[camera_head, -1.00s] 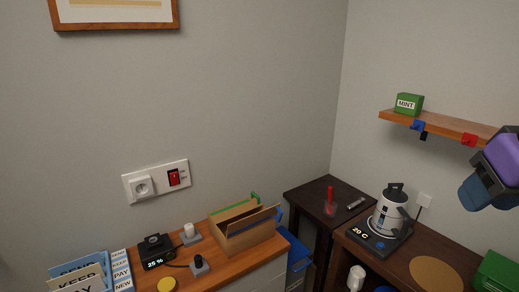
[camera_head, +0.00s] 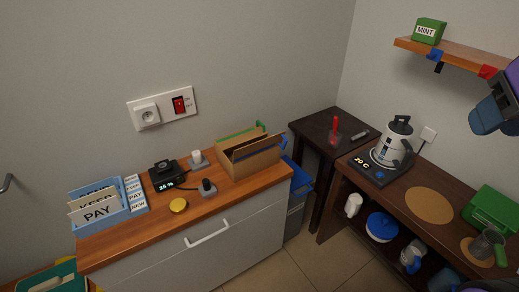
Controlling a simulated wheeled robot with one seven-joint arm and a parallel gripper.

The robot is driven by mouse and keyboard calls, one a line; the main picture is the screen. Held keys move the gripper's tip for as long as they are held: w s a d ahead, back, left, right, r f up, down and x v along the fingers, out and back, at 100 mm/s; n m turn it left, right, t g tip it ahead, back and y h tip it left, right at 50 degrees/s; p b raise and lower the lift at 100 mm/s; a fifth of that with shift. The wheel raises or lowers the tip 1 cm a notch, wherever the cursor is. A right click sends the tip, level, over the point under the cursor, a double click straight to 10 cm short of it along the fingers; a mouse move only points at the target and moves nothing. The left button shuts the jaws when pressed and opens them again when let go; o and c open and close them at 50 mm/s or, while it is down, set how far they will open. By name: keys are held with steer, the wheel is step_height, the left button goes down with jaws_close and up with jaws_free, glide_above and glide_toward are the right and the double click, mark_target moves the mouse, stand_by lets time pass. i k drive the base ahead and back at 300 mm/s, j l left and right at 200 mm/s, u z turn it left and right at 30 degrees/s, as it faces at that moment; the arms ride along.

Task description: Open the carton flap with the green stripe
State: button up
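The brown carton (camera_head: 262,163) stands on the right end of the wooden cabinet top. A flap with a green stripe (camera_head: 238,131) is at its back side and looks raised; its exact angle is hard to tell. Another brown flap stands up along the front, and a bit of blue shows at the carton's right end. The inside is mostly hidden.
A black device (camera_head: 164,174), plugs, a yellow disc (camera_head: 179,205) and a blue letter holder (camera_head: 133,194) share the cabinet top (camera_head: 150,231). A dark side table, a kettle (camera_head: 394,147) and a shelf (camera_head: 450,52) are to the right. Tiled floor lies in front.

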mark_target(225, 143)
steer(key=i+u, duration=0.25)
steer(key=i, duration=0.2)
steer(key=i+u, duration=0.3)
steer(key=i+l, duration=0.05)
steer(key=i, duration=0.05)
